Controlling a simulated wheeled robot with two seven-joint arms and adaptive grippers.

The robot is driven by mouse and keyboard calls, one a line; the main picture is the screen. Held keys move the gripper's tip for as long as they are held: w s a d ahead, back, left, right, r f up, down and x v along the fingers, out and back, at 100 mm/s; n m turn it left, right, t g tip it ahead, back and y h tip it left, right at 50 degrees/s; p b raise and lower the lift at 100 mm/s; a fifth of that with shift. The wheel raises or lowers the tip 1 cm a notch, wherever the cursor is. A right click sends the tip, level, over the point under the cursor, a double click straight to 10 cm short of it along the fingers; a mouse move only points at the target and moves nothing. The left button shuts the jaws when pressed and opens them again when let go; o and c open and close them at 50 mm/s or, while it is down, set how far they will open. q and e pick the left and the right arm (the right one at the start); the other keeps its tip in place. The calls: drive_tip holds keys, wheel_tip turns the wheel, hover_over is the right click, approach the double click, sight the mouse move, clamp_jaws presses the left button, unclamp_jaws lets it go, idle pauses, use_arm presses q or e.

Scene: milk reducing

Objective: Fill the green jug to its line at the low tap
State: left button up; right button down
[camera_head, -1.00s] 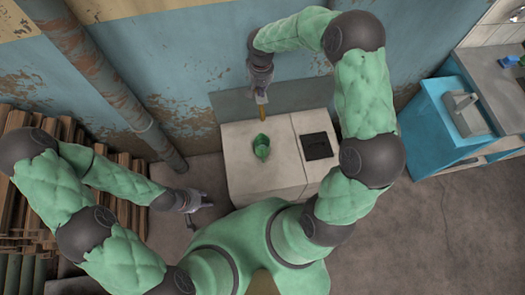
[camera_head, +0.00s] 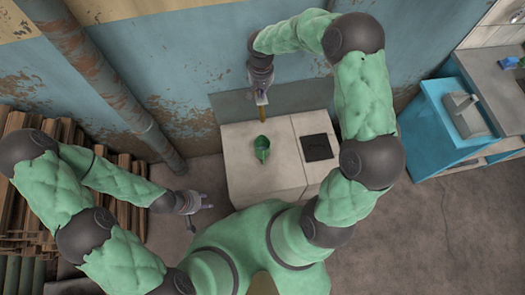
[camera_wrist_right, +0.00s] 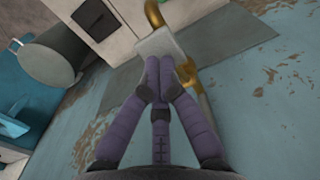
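The green jug (camera_head: 261,148) stands on the pale counter block (camera_head: 240,178), just in front of the wall tap. Its line and liquid level are too small to make out. The brass tap (camera_head: 262,116) sticks out above the jug's far side. It also shows in the right wrist view (camera_wrist_right: 153,14), with a pale flat handle (camera_wrist_right: 146,48). My right gripper (camera_wrist_right: 161,72) has its fingers together against that handle; in the head view it (camera_head: 261,96) is above the tap. My left gripper (camera_head: 203,202) is empty, fingers spread, left of the counter block and apart from the jug.
A dark square panel (camera_head: 317,147) lies in the counter top, right of the jug. A rusty pipe (camera_head: 122,90) runs along the wall and stacked wood (camera_head: 20,200) stands at left. A blue cabinet with a sink (camera_head: 440,125) stands at right; the floor before it is clear.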

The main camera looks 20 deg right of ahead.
sight(261, 100)
drive_tip(key=shift+f+b, duration=1.45)
drive_tip(key=shift+f, duration=0.65)
drive_tip(key=shift+r, duration=0.15)
idle(2.2)
drive_tip(key=shift+r+p, duration=0.45)
drive_tip(key=shift+r, duration=0.05)
idle(1.3)
wheel_tip(261, 100, up, 7)
drive_tip(key=p, duration=0.4)
drive_tip(key=shift+r+p, duration=0.1)
drive_tip(key=shift+p, duration=0.2)
